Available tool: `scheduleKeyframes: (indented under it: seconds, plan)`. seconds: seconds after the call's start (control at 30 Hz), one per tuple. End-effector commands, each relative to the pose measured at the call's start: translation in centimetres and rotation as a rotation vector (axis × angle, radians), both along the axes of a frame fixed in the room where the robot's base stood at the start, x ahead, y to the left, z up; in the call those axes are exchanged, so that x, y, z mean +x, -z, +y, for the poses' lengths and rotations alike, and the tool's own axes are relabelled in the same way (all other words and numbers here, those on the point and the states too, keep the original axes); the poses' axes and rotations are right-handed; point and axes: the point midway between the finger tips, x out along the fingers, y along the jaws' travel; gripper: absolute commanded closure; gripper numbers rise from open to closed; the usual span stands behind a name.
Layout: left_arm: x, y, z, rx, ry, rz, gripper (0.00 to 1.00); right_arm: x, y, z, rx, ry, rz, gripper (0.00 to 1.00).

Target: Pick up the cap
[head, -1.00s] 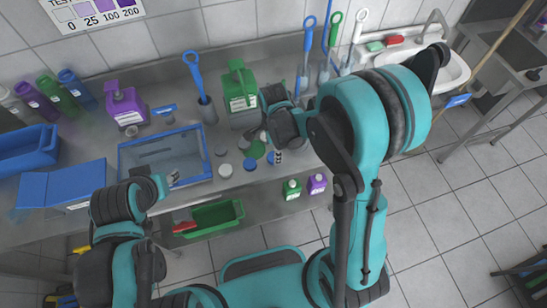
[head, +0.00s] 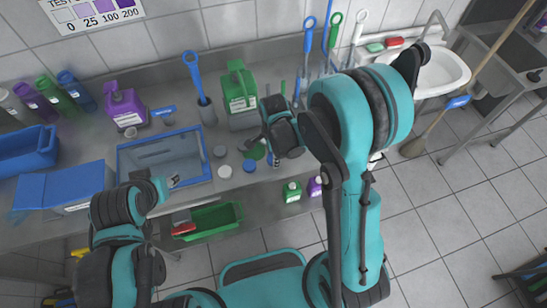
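Several round caps lie on the steel counter: a white one (head: 225,171), a blue one (head: 249,165), a grey one (head: 220,151) and a green one (head: 256,150). Which of them is the task's cap, I cannot tell. My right gripper (head: 272,160) points down just right of the blue and green caps, close to the counter. Its fingers are small and partly hidden by its wrist, so its opening and any contact are unclear. My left gripper (head: 174,181) is over the front edge of the blue-framed tray, away from the caps; its opening is too small to judge.
The blue-framed tray (head: 121,165) lies left of the caps. A green canister (head: 240,102) and a grey holder with a blue brush (head: 206,111) stand behind them. Small green (head: 292,192) and purple (head: 314,187) bottles stand on the lower shelf, near a green bin (head: 216,222).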

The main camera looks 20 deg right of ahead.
Motion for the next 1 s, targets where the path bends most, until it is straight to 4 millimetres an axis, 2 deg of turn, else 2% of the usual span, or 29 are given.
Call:
scheduleKeyframes:
  seconds: [0.23,0.4,0.8,1.0]
  plan:
    - [0.0,-0.5,0.0,0.000,0.000,0.000,0.60,0.0,-1.4,0.0,0.000,0.000,0.000,0.70]
    - [0.0,-1.5,0.0,0.000,0.000,0.000,0.60,-0.1,-4.4,0.0,0.000,0.000,0.000,0.70]
    - [0.0,-3.1,0.0,0.000,0.000,0.000,0.60,-5.0,-9.5,-7.4,0.000,0.005,0.000,0.70]
    - [0.0,-3.5,0.0,0.000,0.000,0.000,0.60,-6.2,-10.8,-9.2,0.000,0.003,0.000,0.70]
